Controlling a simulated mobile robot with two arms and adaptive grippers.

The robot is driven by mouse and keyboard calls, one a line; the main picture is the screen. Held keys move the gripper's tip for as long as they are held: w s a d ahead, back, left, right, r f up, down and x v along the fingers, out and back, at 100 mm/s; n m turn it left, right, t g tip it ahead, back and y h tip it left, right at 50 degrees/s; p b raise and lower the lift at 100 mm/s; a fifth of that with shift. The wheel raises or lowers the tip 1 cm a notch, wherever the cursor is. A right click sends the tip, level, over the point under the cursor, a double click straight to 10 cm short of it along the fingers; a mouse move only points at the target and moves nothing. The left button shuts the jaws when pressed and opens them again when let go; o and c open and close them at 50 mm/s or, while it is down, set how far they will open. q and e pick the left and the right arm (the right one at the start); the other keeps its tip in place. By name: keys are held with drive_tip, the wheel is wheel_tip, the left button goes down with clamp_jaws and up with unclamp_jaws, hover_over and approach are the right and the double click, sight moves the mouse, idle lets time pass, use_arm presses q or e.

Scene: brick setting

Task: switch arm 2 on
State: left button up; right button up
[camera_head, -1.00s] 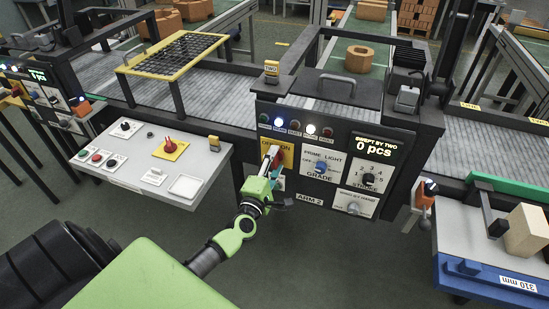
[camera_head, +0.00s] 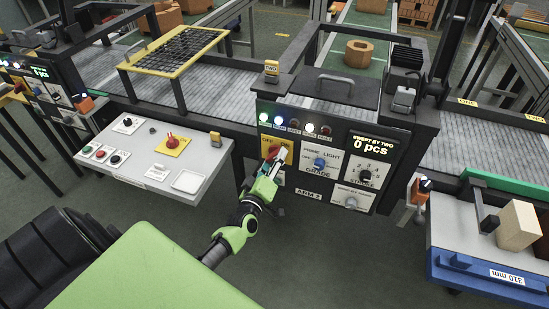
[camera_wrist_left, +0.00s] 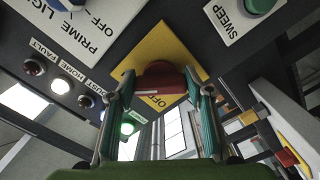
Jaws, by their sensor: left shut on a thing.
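The arm 2 control panel (camera_head: 335,145) is on the dark cabinet in the middle of the head view, with an ARM 2 label (camera_head: 309,192) at its lower edge. Its red rotary switch (camera_head: 272,153) sits on a yellow OFF/ON plate (camera_head: 286,146); the red knob also shows in the left wrist view (camera_wrist_left: 160,77). My left gripper (camera_head: 267,168) is at this switch, with its fingers closed on both sides of the red knob in the wrist view (camera_wrist_left: 158,100). The leftmost panel lamp (camera_head: 263,117) is lit. My right gripper is not in view.
A PRIME LIGHT/GRADE knob (camera_head: 320,163) and a STROKE knob (camera_head: 365,173) are close to the right. A grey console (camera_head: 130,175) with another red switch on yellow (camera_head: 171,141) stands left. A blue-edged bench (camera_head: 480,270) stands right.

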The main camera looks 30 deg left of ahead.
use_arm(q)
drive_tip(key=shift+f+m, duration=0.1)
drive_tip(key=shift+m, duration=0.5)
drive_tip(key=o, duration=1.1)
drive_tip(key=v, duration=1.2)
